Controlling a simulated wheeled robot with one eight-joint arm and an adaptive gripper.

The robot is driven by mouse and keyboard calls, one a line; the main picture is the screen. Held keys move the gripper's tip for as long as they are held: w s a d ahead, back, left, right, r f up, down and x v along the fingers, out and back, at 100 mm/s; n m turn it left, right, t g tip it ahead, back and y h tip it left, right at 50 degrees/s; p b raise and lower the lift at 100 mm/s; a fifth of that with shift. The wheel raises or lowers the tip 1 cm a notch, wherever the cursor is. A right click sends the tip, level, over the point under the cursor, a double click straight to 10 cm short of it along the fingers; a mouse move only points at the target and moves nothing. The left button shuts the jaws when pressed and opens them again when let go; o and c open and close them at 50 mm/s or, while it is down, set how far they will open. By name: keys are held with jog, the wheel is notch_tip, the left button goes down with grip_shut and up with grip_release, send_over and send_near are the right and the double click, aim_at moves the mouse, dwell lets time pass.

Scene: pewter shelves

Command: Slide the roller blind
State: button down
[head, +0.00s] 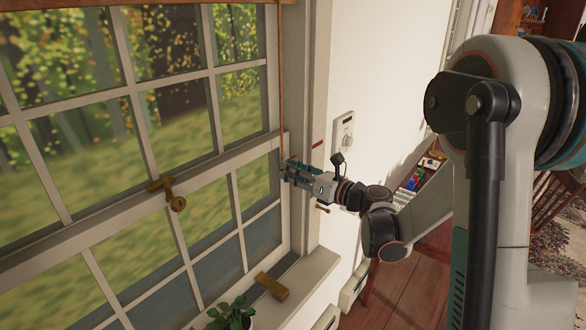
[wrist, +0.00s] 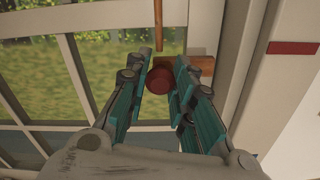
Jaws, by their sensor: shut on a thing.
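The roller blind's brown pull cord (head: 281,75) hangs down the right side of the window in the head view, from a brown strip (head: 60,3) at the top edge. The cord's lower part also shows in the wrist view (wrist: 158,25). My gripper (head: 287,170) is at the cord's lower end, close to the window frame. In the wrist view my gripper (wrist: 162,75) has its teal fingers on both sides of a round dark red knob (wrist: 160,80) and is shut on it. The blind's cloth is not visible.
A brass latch (head: 172,192) sits on the window's middle rail. A brass-coloured block (head: 272,286) and a potted plant (head: 231,318) are by the sill below. A white wall fixture (head: 343,130) is right of my gripper. A wooden piece (wrist: 205,66) lies behind the right finger.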

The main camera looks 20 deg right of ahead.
notch_tip(320, 180, down, 15)
jog(key=b, duration=1)
jog(key=shift+r, duration=0.15)
jog(key=c, duration=1.3)
grip_release()
jog(key=shift+c, duration=0.2)
jog(key=shift+s+d, duration=0.1)
jog(key=v, duration=1.1)
jog(key=shift+s+d, duration=0.2)
jog(key=shift+s, duration=0.15)
